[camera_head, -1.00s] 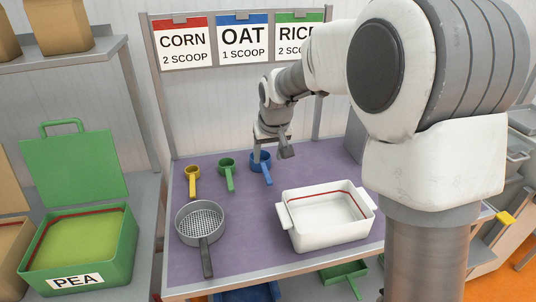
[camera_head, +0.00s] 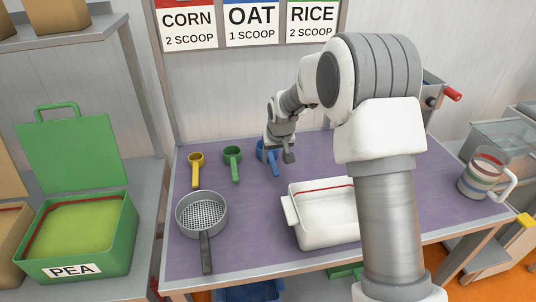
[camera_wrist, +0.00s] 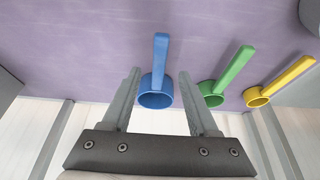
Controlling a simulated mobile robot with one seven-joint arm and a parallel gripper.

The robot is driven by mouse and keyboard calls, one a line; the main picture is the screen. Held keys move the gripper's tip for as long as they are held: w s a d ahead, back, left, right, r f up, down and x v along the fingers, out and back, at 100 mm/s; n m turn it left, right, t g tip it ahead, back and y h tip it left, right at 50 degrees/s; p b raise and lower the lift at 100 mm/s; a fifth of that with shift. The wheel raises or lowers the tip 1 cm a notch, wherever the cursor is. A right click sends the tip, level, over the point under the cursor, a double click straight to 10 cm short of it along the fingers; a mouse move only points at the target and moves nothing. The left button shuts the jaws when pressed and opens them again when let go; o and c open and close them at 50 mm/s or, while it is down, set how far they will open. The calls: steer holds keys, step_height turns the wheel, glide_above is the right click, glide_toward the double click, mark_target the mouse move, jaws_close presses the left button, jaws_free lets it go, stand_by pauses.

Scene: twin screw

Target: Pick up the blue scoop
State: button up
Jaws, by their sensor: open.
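The blue scoop (camera_head: 273,161) lies on the purple table top, at the right end of a row of scoops, partly hidden behind my gripper in the head view. In the wrist view the blue scoop (camera_wrist: 156,85) sits between the two fingers, its cup toward the palm and its handle pointing away. My gripper (camera_head: 283,157) is open, and it also shows in the wrist view (camera_wrist: 158,80). Gaps show between the scoop's cup and both fingers. I cannot tell how high the fingertips are above the table.
A green scoop (camera_head: 233,163) and a yellow scoop (camera_head: 195,169) lie left of the blue one. A sieve (camera_head: 203,217) and a white tub (camera_head: 310,232) stand nearer the front. A striped jug (camera_head: 480,178) stands at the right. Purple table (camera_head: 255,240) shows bare between sieve and tub.

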mark_target(273, 162)
steer(key=shift+w+x, duration=0.25)
steer(key=shift+x, duration=1.55)
steer(key=shift+w+x, duration=0.2)
steer(key=shift+x, duration=1.6)
steer(key=shift+r, duration=0.15)
steer(key=shift+f+b, duration=0.25)
steer(key=shift+b, duration=0.25)
jaws_close()
